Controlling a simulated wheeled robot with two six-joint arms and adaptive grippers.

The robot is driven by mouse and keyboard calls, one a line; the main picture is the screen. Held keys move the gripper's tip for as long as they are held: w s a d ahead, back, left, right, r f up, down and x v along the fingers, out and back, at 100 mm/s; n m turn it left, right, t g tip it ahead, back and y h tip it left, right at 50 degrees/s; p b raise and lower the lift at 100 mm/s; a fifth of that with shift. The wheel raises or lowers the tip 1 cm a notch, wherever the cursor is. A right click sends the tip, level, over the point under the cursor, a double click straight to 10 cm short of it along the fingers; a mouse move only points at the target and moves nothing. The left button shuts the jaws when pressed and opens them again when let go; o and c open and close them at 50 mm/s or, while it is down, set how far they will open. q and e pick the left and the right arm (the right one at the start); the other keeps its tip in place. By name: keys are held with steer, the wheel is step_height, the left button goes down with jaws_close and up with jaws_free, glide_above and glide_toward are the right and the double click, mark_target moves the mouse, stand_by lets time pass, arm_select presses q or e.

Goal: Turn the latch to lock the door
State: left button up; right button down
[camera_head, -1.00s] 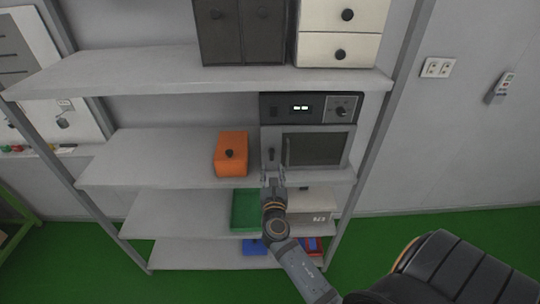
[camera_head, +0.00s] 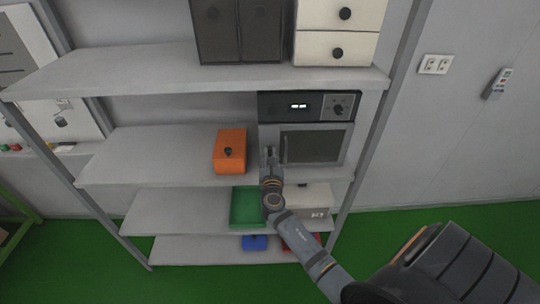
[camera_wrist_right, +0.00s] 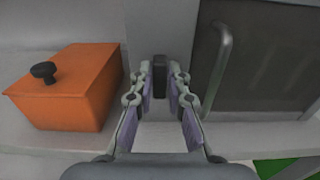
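The grey oven-like box (camera_head: 352,150) stands on the middle shelf, with a dark door (camera_head: 315,146) with a vertical handle. The latch, a small dark upright piece (camera_wrist_right: 160,76), is on the front panel left of the door. My right gripper (camera_head: 270,152) is in front of it and mostly hides it in the head view. In the right wrist view the fingertips of the right gripper (camera_wrist_right: 160,72) are on either side of the latch, with narrow gaps. Contact cannot be made out. The door looks closed. My left gripper is not in view.
An orange box (camera_head: 230,148) with a black knob stands just left on the same shelf; it also shows in the right wrist view (camera_wrist_right: 75,88). A green tray (camera_head: 234,220) and a blue bin (camera_head: 249,243) are below. Dark and white cabinets stand above.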

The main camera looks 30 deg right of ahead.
steer(key=shift+f+m, duration=0.1)
steer(key=shift+m, duration=0.2)
steer(key=m+b, duration=0.2)
steer(key=m, duration=0.1)
steer(key=shift+f+b, duration=0.1)
steer(key=shift+b, duration=0.2)
steer(key=m+b, duration=0.1)
steer(key=m, duration=0.2)
steer(key=m+b, duration=0.2)
steer(key=m, duration=0.1)
steer(key=shift+s+d+f, duration=0.1)
steer(key=shift+d, duration=0.05)
steer(key=m+b, duration=0.3)
steer(key=m, duration=0.1)
steer(key=shift+m+b, duration=1.4)
steer(key=shift+m, duration=0.7)
steer(key=c, duration=1.3)
jaws_free()
